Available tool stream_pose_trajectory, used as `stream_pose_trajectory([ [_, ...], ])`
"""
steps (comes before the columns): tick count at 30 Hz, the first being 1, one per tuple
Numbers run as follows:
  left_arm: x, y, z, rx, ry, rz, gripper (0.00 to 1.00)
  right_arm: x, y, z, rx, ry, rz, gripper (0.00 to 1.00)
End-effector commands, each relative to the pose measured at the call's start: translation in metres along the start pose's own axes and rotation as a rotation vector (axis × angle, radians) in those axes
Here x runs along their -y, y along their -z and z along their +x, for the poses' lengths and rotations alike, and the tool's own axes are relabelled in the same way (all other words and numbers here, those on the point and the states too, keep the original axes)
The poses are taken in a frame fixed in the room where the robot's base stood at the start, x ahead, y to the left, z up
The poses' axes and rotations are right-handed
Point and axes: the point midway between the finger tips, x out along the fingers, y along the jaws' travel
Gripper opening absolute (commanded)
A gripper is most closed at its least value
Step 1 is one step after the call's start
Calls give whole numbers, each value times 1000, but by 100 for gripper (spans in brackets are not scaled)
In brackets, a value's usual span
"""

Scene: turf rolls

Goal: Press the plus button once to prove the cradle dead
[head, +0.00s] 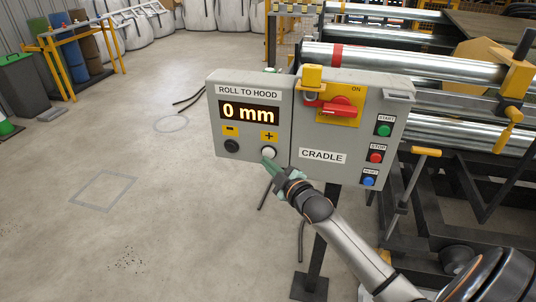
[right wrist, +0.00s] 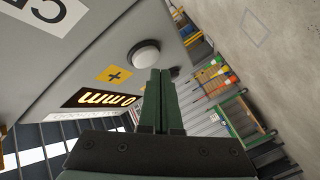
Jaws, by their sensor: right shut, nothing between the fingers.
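The plus button (head: 268,152) is a round white button under a yellow plus label (head: 269,136) on the grey control box (head: 250,175). The display (head: 248,112) above it reads 0 mm. My right gripper (head: 267,162) is shut and empty, its tips just at the button's lower edge. In the right wrist view the shut fingers (right wrist: 160,74) point up beside the white button (right wrist: 145,55); I cannot tell whether they touch it. The cradle panel (head: 322,171) is the right half of the box. My left gripper is not in view.
A black minus button (head: 232,146) sits left of the plus button. A red rotary handle (head: 336,106) with a yellow block (head: 312,78), and green (head: 384,130), red (head: 376,157) and blue (head: 369,181) buttons are on the right. Steel rollers (head: 410,65) stand behind; the left floor is mostly open.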

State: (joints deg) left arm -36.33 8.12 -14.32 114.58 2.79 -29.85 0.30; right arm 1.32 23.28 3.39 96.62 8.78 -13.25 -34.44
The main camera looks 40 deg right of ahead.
Motion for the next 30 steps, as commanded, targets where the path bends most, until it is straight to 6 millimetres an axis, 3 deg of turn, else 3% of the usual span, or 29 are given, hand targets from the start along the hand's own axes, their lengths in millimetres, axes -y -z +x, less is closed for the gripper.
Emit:
stream_pose_trajectory([
  [30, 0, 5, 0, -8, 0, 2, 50, -6, -6, 9, 0, 0, -1, 0],
])
